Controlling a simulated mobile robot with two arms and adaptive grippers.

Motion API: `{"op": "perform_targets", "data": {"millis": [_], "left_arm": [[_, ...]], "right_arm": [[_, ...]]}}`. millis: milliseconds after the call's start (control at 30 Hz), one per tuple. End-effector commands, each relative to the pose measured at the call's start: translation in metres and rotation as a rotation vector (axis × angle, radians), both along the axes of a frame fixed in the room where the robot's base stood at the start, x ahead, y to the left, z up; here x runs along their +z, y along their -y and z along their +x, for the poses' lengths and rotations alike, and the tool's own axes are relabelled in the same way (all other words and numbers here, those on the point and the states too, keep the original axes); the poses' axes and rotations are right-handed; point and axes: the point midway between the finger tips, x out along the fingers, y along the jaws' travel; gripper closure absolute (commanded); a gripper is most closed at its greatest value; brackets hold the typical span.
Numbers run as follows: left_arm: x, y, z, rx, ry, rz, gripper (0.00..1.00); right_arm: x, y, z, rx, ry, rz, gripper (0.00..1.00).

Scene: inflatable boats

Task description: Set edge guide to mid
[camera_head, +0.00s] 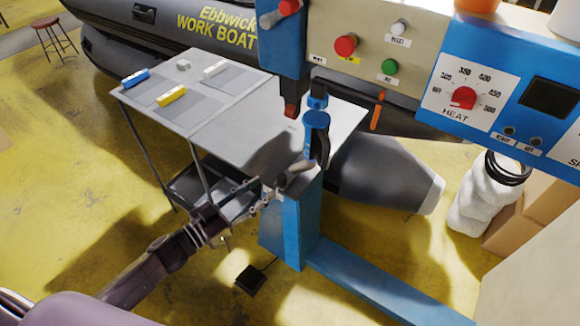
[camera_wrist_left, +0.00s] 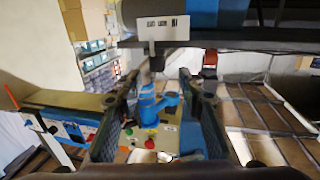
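The blue welding machine stands at the right in the head view. A small white plate with several dark marks (camera_wrist_left: 162,28) shows at the top of the left wrist view, with a short dark lever (camera_wrist_left: 152,62) below it. I take these for the edge guide; its setting is too small to read. In the head view a grey handle (camera_head: 297,170) sits at the blue post top. My left gripper (camera_head: 268,191) is beside it. In the wrist view its fingers (camera_wrist_left: 158,84) are apart, the lever showing between them; contact is unclear. My right gripper is out of view.
A grey table (camera_head: 270,118) with blue and yellow blocks stands behind the gripper. The control panel (camera_head: 490,75) with a red heat dial hangs at upper right. A blue base beam (camera_head: 380,290) and a black pedal (camera_head: 250,279) are on the yellow floor.

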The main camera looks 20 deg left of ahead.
Motion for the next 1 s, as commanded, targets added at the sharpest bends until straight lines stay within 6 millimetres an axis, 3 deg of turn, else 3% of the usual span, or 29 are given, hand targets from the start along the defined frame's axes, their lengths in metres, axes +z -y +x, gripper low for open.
{"op": "perform_targets", "data": {"millis": [500, 900, 1000], "left_arm": [[0.002, 0.037, 0.058, 0.0, 0.003, -0.003, 0.64], [0.0, 0.042, 0.064, 0.0, 0.001, -0.001, 0.64], [0.0, 0.042, 0.064, 0.0, 0.001, -0.001, 0.75]], "right_arm": [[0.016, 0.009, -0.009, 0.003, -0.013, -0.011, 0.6], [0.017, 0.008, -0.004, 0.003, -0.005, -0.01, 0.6], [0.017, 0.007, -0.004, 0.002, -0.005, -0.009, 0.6]]}}
